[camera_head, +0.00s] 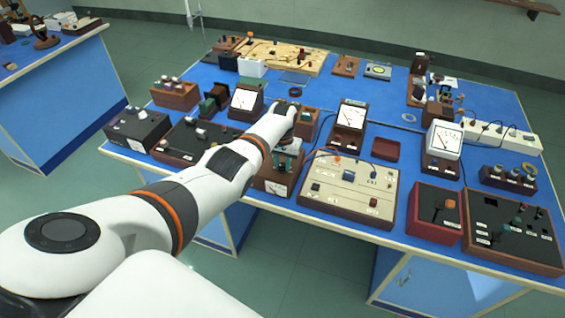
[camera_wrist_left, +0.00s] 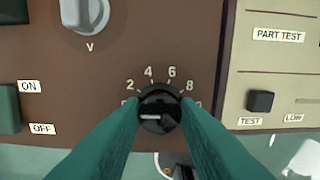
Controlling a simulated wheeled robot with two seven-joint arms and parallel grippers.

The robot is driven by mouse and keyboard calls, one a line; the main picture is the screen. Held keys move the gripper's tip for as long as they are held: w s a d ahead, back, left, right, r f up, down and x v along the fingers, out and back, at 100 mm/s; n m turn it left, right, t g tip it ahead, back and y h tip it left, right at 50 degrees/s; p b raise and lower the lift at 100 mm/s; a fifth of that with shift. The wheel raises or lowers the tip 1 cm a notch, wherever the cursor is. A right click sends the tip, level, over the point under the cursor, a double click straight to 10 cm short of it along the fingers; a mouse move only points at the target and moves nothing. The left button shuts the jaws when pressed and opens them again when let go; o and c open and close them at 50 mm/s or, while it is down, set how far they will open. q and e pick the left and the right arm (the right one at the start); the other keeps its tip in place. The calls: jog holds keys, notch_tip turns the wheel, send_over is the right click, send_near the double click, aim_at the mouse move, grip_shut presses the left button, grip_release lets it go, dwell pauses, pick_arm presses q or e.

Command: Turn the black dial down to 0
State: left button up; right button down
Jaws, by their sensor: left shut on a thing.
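The black dial (camera_wrist_left: 160,112) sits on a brown panel in the left wrist view. Numbers 2, 4, 6 and 8 arc above it, and the marks at both ends are partly covered by my fingers. A white mark shows on the dial left of its centre; I cannot tell exactly which number it points to. My left gripper (camera_wrist_left: 160,104) has its two teal fingers closed on the dial's sides. In the head view my left gripper (camera_head: 287,152) is at the brown instrument box (camera_head: 272,186) near the table's front edge, and the dial is hidden there.
A grey knob marked V (camera_wrist_left: 85,14) is above left of the dial. ON and OFF labels lie to the left. A beige box with a black test button (camera_wrist_left: 260,101) stands close on the right. Meters and boxes crowd the blue table (camera_head: 400,226).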

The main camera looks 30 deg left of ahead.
aim_at(282, 165)
pick_arm(q)
jog(key=shift+w+r, duration=0.1)
jog(key=o, duration=1)
jog(key=shift+c, duration=0.2)
jog(key=shift+r, duration=0.25)
notch_tip(282, 165, up, 2)
jog(key=shift+r+p, duration=0.1)
jog(key=shift+p, duration=0.5)
notch_tip(282, 165, up, 9)
jog(key=b, duration=0.1)
jog(key=shift+r, duration=0.15)
